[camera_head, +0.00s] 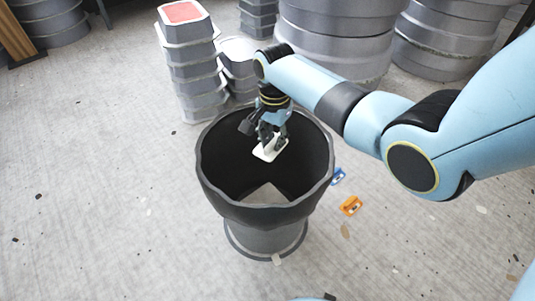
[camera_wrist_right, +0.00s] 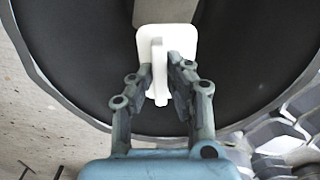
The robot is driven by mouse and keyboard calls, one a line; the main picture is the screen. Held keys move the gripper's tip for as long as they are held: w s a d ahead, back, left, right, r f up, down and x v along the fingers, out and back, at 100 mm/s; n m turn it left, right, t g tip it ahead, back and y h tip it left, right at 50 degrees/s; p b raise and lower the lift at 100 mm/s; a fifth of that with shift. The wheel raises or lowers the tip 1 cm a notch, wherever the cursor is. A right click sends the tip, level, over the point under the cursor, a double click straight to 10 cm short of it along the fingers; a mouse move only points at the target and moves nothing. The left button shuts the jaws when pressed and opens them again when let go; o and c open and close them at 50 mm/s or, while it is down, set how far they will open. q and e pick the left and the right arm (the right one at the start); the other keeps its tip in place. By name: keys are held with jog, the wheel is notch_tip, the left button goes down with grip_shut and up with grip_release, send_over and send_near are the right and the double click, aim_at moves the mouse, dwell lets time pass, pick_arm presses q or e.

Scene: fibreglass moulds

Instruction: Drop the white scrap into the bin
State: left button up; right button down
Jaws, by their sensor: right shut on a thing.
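The white scrap (camera_head: 270,150) is a small flat piece with a raised rib, held by my right gripper (camera_head: 268,138) over the mouth of the dark bin (camera_head: 215,172). In the right wrist view the scrap (camera_wrist_right: 178,42) shows its rib between the fingers of my right gripper (camera_wrist_right: 165,85), with the dark inside of the bin (camera_wrist_right: 255,50) behind it. The gripper is shut on the rib. The bin is round and open, and a pale patch shows at its bottom. My left gripper is not in view.
Stacked grey moulds (camera_head: 195,75), one topped with red, stand behind the bin. Large grey round moulds (camera_head: 340,35) stand farther back. An orange piece (camera_head: 351,206) and a blue piece (camera_head: 338,176) lie on the floor right of the bin. The floor at left is mostly clear.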

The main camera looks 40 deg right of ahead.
jog(key=c, duration=1.2)
grip_release()
notch_tip(320, 180, up, 12)
